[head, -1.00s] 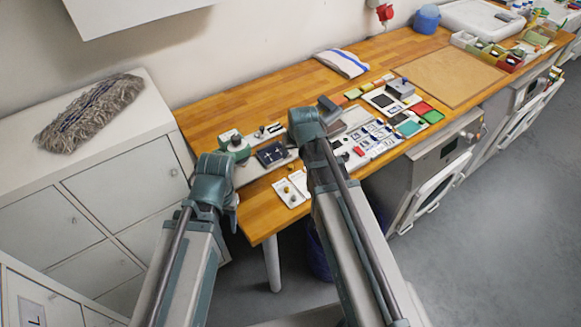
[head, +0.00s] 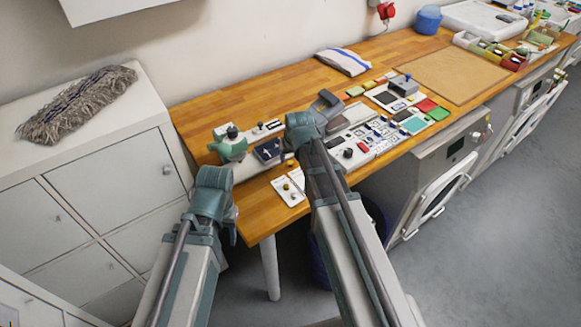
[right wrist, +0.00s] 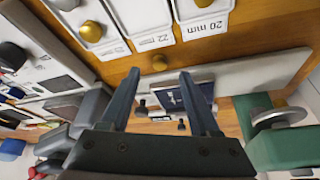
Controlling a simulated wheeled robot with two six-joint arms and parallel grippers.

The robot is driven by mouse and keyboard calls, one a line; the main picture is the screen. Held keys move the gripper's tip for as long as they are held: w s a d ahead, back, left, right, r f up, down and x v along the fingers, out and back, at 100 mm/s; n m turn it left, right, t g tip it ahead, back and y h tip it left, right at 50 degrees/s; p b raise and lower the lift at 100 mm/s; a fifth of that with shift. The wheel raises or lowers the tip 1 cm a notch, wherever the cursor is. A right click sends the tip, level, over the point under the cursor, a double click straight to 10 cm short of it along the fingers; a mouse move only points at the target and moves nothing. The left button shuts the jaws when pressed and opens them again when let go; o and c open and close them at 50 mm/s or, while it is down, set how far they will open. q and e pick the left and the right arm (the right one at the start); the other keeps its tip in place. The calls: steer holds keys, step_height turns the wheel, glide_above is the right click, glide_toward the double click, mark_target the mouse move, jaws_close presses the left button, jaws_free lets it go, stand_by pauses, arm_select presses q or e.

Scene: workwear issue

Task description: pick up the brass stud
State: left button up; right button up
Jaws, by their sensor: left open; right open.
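A white card tray (head: 290,196) labelled in millimetres holds other brass pieces beside the stud. A green press (head: 232,148) and a dark blue panel (right wrist: 184,95) stand close by. A board of small parts (head: 372,145) lies to the right. The table's back left is clear.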

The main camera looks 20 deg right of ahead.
mark_target(291, 163)
steer(key=b+x, duration=0.2)
steer(key=x, duration=0.2)
steer(key=shift+s+b, duration=0.1)
steer(key=shift+b, duration=0.3)
steer(key=shift+r, duration=0.1)
jaws_close()
